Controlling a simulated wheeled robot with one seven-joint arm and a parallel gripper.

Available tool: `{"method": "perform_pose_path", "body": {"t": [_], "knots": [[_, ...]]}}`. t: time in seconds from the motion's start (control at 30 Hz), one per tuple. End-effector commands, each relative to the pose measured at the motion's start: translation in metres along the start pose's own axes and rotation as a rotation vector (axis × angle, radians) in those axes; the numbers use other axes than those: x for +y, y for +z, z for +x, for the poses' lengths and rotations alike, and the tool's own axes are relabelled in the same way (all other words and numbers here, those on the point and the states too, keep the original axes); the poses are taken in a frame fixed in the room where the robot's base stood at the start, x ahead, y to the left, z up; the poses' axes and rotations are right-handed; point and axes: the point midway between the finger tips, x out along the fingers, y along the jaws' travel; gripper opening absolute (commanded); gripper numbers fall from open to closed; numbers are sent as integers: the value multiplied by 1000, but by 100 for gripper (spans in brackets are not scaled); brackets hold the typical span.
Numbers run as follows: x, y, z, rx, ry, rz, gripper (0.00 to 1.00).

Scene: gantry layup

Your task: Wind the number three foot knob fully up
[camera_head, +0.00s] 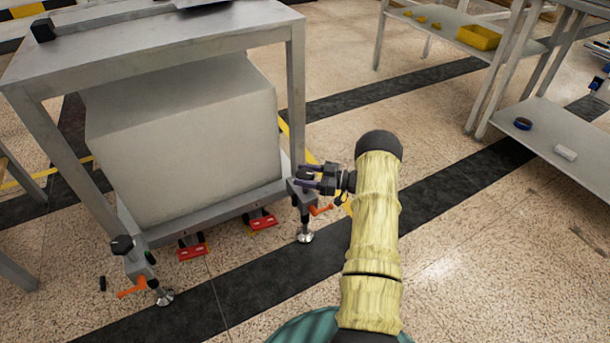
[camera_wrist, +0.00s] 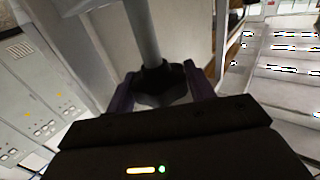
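In the head view my gripper (camera_head: 312,178) is at the right front corner of the gantry frame, above a round metal foot (camera_head: 305,237). In the wrist view a black lobed foot knob (camera_wrist: 162,88) on a grey post sits between my two purple fingers (camera_wrist: 160,88). The knob fills the gap and the fingers appear to touch it on both sides. In the head view the gripper mostly hides this knob. No number shows on it. Another black foot knob (camera_head: 122,244) stands at the left front corner, above its own metal foot (camera_head: 164,297).
A big grey block (camera_head: 190,140) sits inside the gantry frame (camera_head: 295,90). Orange levers (camera_head: 131,288) stick out near the feet, and red pedals (camera_head: 192,251) lie under the front edge. A shelf (camera_head: 560,135) stands at the right. The floor between is clear.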

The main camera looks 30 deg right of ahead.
Motion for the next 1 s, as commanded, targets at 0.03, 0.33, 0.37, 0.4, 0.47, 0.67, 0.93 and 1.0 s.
{"method": "perform_pose_path", "body": {"t": [0.03,0.33,0.37,0.4,0.47,0.67,0.93,1.0], "knots": [[0,0,0,0,1,1,64],[0,0,0,1,1,-1,71],[0,-1,0,1,1,-1,71],[0,-1,-2,1,1,-1,71],[1,-1,-5,1,2,-1,71],[0,-3,-32,0,4,1,71],[0,-3,-84,1,2,0,71],[0,-3,-99,-1,3,0,71]]}}
